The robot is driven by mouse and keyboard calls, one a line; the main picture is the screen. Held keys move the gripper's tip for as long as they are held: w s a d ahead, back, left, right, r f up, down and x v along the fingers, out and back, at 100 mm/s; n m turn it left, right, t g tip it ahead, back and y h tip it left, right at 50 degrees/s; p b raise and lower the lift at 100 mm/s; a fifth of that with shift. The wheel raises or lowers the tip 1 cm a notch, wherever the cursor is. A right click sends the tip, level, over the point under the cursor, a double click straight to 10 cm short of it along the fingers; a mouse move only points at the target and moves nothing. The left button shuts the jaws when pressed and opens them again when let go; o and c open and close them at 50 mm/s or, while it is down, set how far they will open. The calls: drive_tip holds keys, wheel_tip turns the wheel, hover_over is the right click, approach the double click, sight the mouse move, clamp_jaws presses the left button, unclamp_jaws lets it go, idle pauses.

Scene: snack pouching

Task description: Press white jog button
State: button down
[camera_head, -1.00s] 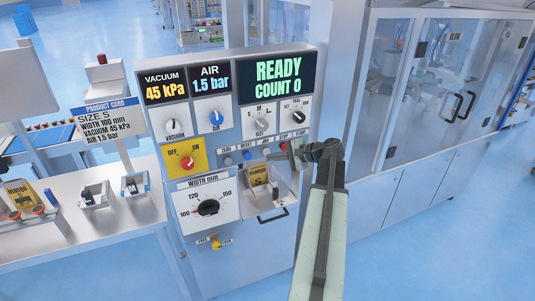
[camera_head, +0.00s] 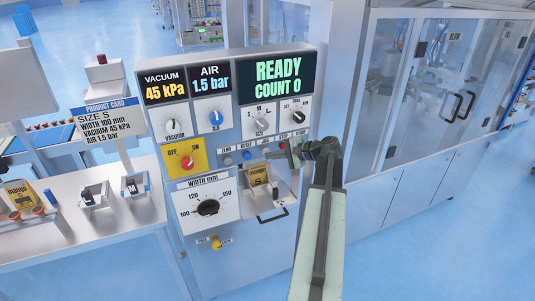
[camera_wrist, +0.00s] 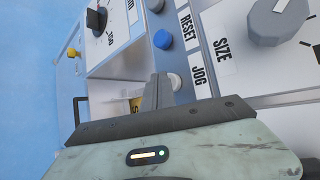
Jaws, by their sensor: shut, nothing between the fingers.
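The white jog button (camera_wrist: 175,81) shows in the wrist view beside the JOG label (camera_wrist: 197,75), partly hidden behind my gripper's fingers. My gripper (camera_wrist: 159,82) is shut and empty, with its tips right at the button. I cannot tell whether they touch it. In the head view my gripper (camera_head: 272,155) is in front of the button row on the machine panel, and the jog button is hard to make out there. The display (camera_head: 278,78) reads READY, COUNT 0.
A blue reset button (camera_wrist: 163,39) sits beside the jog button. A red button (camera_head: 283,146) is on the other side. The size knob (camera_head: 261,124) is above.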

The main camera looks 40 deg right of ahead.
drive_tip(key=shift+w, duration=0.15)
drive_tip(key=shift+s+a, duration=0.2)
drive_tip(key=shift+s, duration=0.5)
drive_tip(key=s+a, duration=0.2)
drive_tip(key=s, duration=0.3)
drive_tip(key=shift+s+a, duration=0.15)
drive_tip(key=shift+s, duration=0.15)
drive_tip(key=shift+w, duration=0.1)
idle(0.6)
